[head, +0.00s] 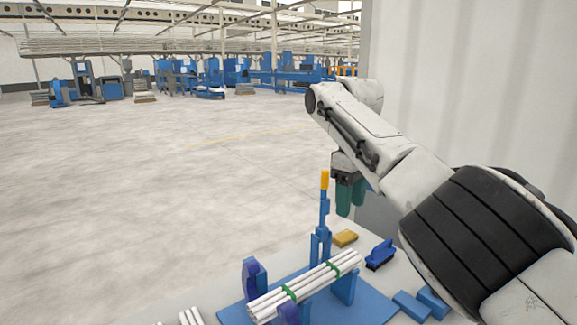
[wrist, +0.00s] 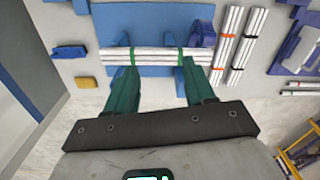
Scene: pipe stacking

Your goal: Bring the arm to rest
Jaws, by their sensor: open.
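My gripper (head: 351,196) hangs from my raised arm at the right of the head view, with its green fingers pointing down. In the wrist view its two green fingers (wrist: 158,82) are spread apart with nothing held between them. A bundle of white pipes (head: 305,286) tied with green bands rests on a blue rack (head: 362,310). The bundle also shows in the wrist view (wrist: 155,56), beyond the fingertips. The gripper is above and behind the bundle in the head view, apart from it.
A yellow block (head: 345,238) and a blue brush (head: 380,254) lie near the rack. A blue post with a yellow top (head: 325,180) stands close to the gripper. More banded pipes (wrist: 246,45) lie beside the rack. A pale wall (head: 460,80) is at right; open floor is left.

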